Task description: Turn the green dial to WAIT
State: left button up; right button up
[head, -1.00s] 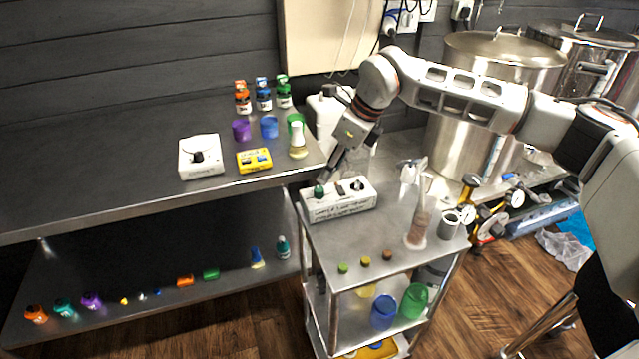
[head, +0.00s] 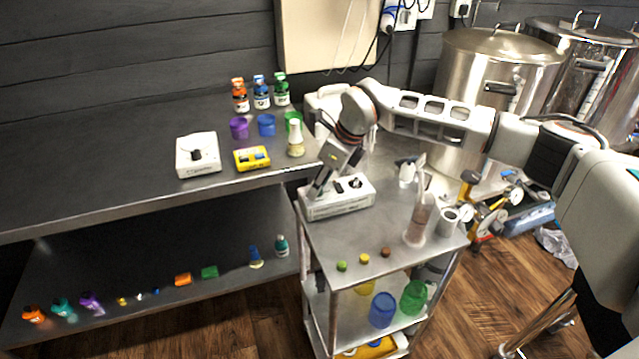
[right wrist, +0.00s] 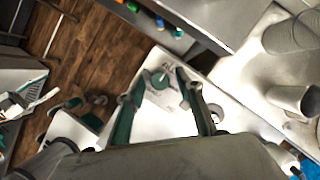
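A white control box (head: 338,205) with printed labels on its front sits on the metal cart. Its green dial (right wrist: 160,78) shows in the right wrist view between the fingertips; in the head view my gripper hides it. I cannot read its setting. A black dial (head: 356,184) stands at the right of the box top. My right gripper (head: 317,191) points down at the left end of the box. In the right wrist view its two fingers (right wrist: 159,76) are spread on either side of the green dial, with gaps visible. My left gripper is not in view.
On the cart (head: 325,240), several small caps lie in front of the box and a clear flask (head: 419,222) stands to its right. The left bench holds bottles, cups, a white scale-like device (head: 198,155) and a yellow box (head: 252,159). Steel kettles (head: 490,75) stand behind.

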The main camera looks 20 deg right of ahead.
grip_shut()
